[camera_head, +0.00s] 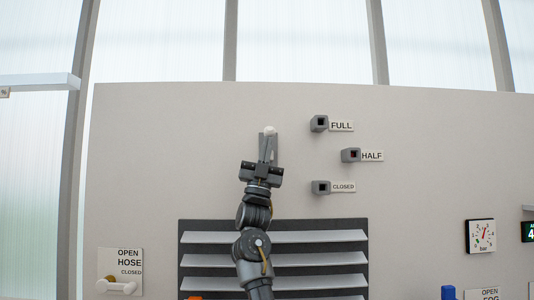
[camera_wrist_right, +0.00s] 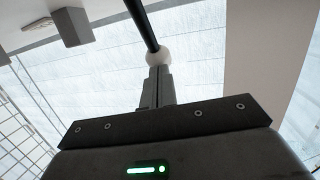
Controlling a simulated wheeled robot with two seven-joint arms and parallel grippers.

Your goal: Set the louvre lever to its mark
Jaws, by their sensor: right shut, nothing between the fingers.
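The louvre lever shows as a pale ball knob (camera_head: 270,130) on the wall panel; in the right wrist view the knob (camera_wrist_right: 157,57) sits on a dark rod. My right gripper (camera_head: 268,137) points up just below the knob, its fingers together and empty. In the right wrist view the fingertips (camera_wrist_right: 159,70) overlap the knob's lower edge; I cannot tell whether they touch. The HALF block has a reddish centre. My left gripper is out of view.
The slatted louvre (camera_head: 325,237) lies below, partly behind my right arm. A hose handle (camera_head: 116,286) is at lower left, a bar gauge (camera_head: 480,236) and a blue object (camera_head: 448,292) at lower right.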

